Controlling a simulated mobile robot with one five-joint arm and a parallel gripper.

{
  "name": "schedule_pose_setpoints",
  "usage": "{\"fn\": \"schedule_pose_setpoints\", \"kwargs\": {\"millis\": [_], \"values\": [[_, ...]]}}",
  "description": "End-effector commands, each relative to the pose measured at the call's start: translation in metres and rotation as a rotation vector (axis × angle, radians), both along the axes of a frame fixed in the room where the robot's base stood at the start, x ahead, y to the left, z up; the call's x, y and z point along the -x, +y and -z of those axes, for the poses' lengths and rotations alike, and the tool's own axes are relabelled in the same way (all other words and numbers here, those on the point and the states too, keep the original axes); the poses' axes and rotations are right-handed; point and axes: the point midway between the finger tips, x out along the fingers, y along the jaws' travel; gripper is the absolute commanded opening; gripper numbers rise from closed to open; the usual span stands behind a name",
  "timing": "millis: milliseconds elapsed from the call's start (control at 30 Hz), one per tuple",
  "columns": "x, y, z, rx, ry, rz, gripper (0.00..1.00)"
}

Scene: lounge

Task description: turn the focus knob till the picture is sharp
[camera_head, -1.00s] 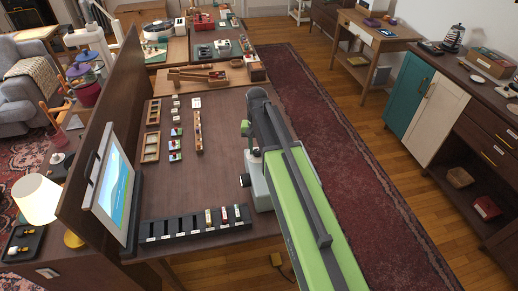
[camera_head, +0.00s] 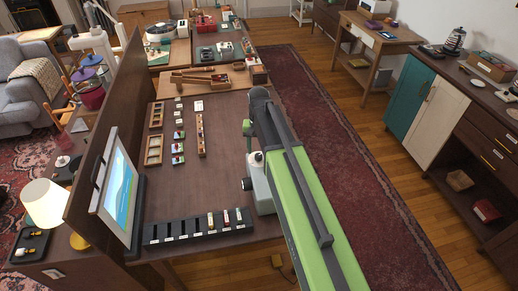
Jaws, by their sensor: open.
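A screen (camera_head: 117,190) in a pale frame stands at the left end of the dark table and shows a blue, green and pale picture. It is seen at a slant, and I cannot tell how sharp the picture is. A pale grey-green device (camera_head: 261,193) stands at the table's right edge, partly hidden behind my green arm. A dark round part (camera_head: 247,184) sticks out of its left side; I cannot tell whether this is the focus knob. My arm reaches over the device, and its gripper fingers are hidden.
A black slotted tray (camera_head: 190,231) with a few small pieces lies along the table's front edge. Small wooden trays (camera_head: 153,151) and several little blocks lie farther back. A brown partition (camera_head: 105,135) borders the table's left side. The middle of the table is clear.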

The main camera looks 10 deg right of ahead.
Motion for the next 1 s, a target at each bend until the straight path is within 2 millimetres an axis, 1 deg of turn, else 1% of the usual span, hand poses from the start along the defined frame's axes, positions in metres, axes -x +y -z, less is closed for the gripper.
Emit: {"fn": "schedule_pose_setpoints", "kwargs": {"millis": [33,400,533,600,700,1000], "values": [[0.0,0.0,-0.021,0.0,0.0,0.0,0.52],[0.0,0.0,-0.105,0.0,0.0,0.0,0.52],[0.0,0.0,-0.132,0.0,0.0,0.0,0.52],[0.0,0.0,-0.142,0.0,0.0,0.0,0.52],[0.0,0.0,-0.148,0.0,0.0,0.0,0.52],[0.0,0.0,-0.145,0.0,0.0,0.0,0.52]]}}
